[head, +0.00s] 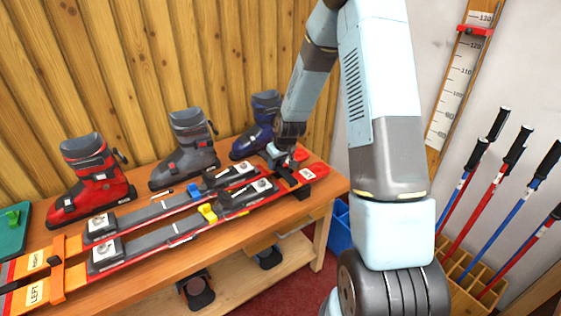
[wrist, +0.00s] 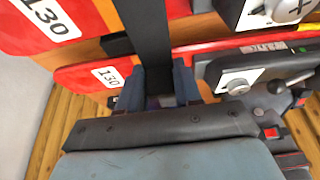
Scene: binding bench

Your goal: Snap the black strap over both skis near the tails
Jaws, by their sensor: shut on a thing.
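Two red-ended skis lie side by side on the bench. The near ski (head: 306,174) is marked LEFT and the far ski (head: 36,261) is marked RIGHT. Their red ends with 130 labels are at the right in the head view; the near ski (wrist: 50,17) and far ski (wrist: 105,76) also show in the wrist view. The black strap (wrist: 149,35) runs across the near ski toward the far one. My gripper (head: 281,155) is at the far ski's right end. In the wrist view my gripper (wrist: 160,93) is shut on the strap; the fingers partly hide its end.
An orange strap (head: 57,268) crosses both skis at the left. Several ski boots, including a red boot (head: 92,180) and a grey boot (head: 186,150), stand behind the skis. A blue boot (head: 258,125) is close to my gripper. Ski poles (head: 485,195) stand at the right.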

